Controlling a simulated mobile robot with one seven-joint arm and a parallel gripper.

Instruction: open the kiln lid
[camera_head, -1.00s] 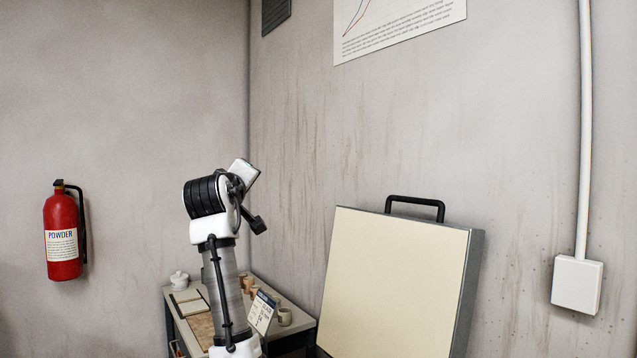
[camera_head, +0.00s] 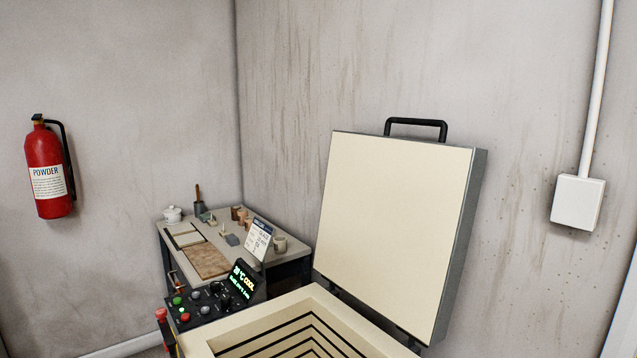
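The kiln lid (camera_head: 395,225) stands raised, tilted back a little past upright near the wall, with its cream inner face toward me. Its black handle (camera_head: 415,123) is at the top edge. Below it the kiln body (camera_head: 205,345) shows its cream rim and an open chamber with dark grooves along the inner walls. The chamber's floor is out of frame. A control panel (camera_head: 212,303) with a green-lit display reading a temperature and "COOL" sits at the kiln's left. My gripper is not in view.
A work table (camera_head: 290,255) with small pots, boards and a card stands behind the kiln on the left. A red extinguisher (camera_head: 47,170) hangs on the left wall. A white box (camera_head: 577,202) with a conduit is on the right wall.

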